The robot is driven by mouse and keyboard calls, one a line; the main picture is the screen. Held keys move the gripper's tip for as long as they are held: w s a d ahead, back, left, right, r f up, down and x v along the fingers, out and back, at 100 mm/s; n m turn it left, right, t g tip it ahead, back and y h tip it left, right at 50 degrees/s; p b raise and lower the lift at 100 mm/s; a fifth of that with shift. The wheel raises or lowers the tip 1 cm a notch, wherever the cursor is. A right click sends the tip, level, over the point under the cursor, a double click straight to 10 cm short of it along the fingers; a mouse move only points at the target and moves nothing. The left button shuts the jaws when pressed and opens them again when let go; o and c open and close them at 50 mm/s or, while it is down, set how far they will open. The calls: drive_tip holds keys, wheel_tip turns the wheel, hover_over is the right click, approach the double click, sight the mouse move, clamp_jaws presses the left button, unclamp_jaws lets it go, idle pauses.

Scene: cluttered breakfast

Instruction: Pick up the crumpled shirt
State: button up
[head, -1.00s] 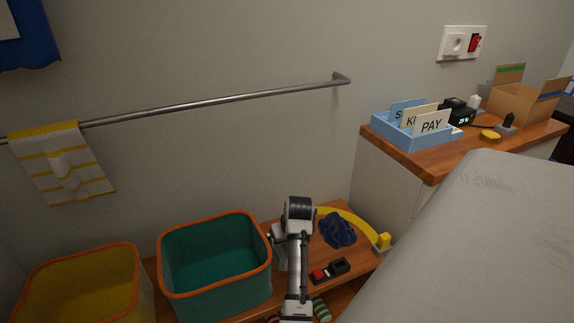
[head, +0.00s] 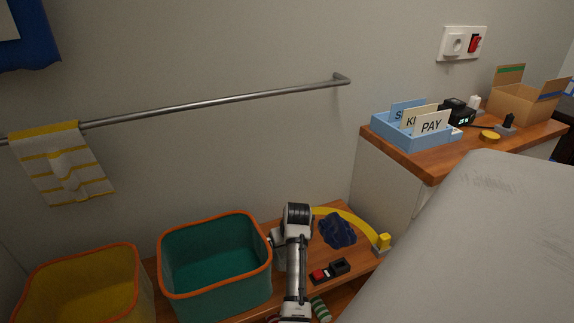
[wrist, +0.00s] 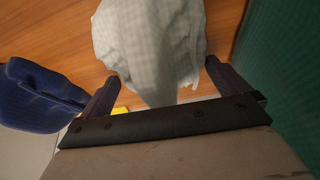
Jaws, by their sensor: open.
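A pale grey-white checked cloth, which looks like the crumpled shirt (wrist: 150,40), lies in a heap at the top middle of the wrist view. My gripper (wrist: 162,72) is open, with one finger on each side of the cloth's near end. I cannot tell whether the fingers touch it. In the head view my arm stands in front of this spot and hides the fingers and most or all of the pale cloth. A dark blue crumpled cloth (head: 338,230) lies apart on the wooden top; a dark blue thing (wrist: 40,95) also shows left in the wrist view.
A teal bin with an orange rim (head: 214,290) stands close left of my arm; its wall fills the wrist view's right side. A yellow bin (head: 80,290) is further left. A red-and-black item (head: 330,271) and a yellow curved strip (head: 352,218) lie to the right.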

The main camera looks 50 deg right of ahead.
drive_tip(key=c, duration=0.6)
drive_tip(key=shift+r+b, duration=0.1)
drive_tip(key=shift+b, duration=0.3)
wheel_tip(320, 180, up, 18)
drive_tip(key=shift+r+p, duration=0.15)
drive_tip(key=shift+p, duration=0.95)
drive_tip(key=shift+s, duration=0.1)
